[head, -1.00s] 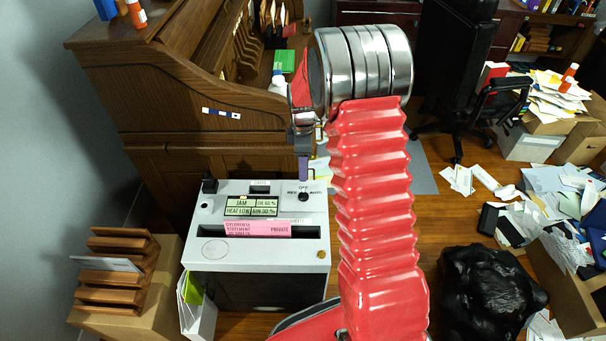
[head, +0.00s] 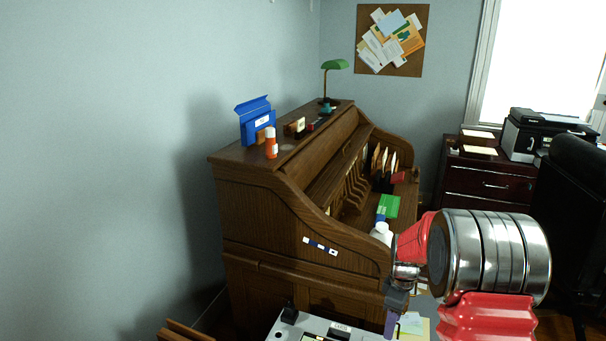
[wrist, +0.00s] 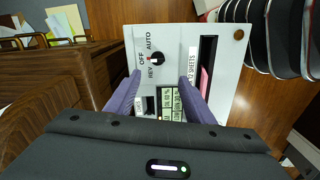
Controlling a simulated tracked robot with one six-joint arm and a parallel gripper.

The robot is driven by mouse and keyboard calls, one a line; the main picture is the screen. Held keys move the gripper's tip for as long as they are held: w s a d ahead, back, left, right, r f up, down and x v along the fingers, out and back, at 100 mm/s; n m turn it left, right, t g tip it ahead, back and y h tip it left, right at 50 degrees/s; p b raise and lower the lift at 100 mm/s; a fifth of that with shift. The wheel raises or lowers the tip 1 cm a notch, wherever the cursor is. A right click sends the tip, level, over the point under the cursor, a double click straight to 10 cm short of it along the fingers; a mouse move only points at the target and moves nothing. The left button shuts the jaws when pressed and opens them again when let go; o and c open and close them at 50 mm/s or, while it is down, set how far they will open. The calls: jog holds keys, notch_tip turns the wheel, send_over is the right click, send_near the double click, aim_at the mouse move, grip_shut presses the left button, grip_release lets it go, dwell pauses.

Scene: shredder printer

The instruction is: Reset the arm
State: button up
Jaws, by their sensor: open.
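My gripper (wrist: 160,100) shows in the wrist view with its two purple fingers apart and nothing between them. It hangs above the top panel of the white shredder (wrist: 228,80), over the dark label panel below the OFF/AUTO/REV knob (wrist: 155,59). A pink sheet (wrist: 203,75) sits in the shredder's slot. My red arm hides part of the desk's right side.
The wooden rolltop desk (head: 255,220) stands beside the shredder, with an orange bottle (head: 271,148), a blue box (head: 255,125) and a green lamp (head: 335,65) on top. A printer (head: 530,135) stands on a dark cabinet (head: 480,185) at the right. A black chair (head: 580,190) is nearby.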

jog(key=s+a+r+m+t, duration=0.2)
jog(key=s+a+r+m, duration=0.1)
jog(key=s+r, duration=0.5)
jog(key=s+a+r+m+t, duration=0.2)
jog(key=s+a+r+m, duration=0.2)
jog(key=s+r, duration=0.5)
jog(key=s+a+r+m+t, duration=0.1)
jog(key=s+a+r+m, duration=0.3)
jog(key=s+r, duration=0.4)
jog(key=shift+s+a+r+t, duration=0.15)
jog(key=shift+s+r+t, duration=0.25)
jog(key=shift+s, duration=1.7)
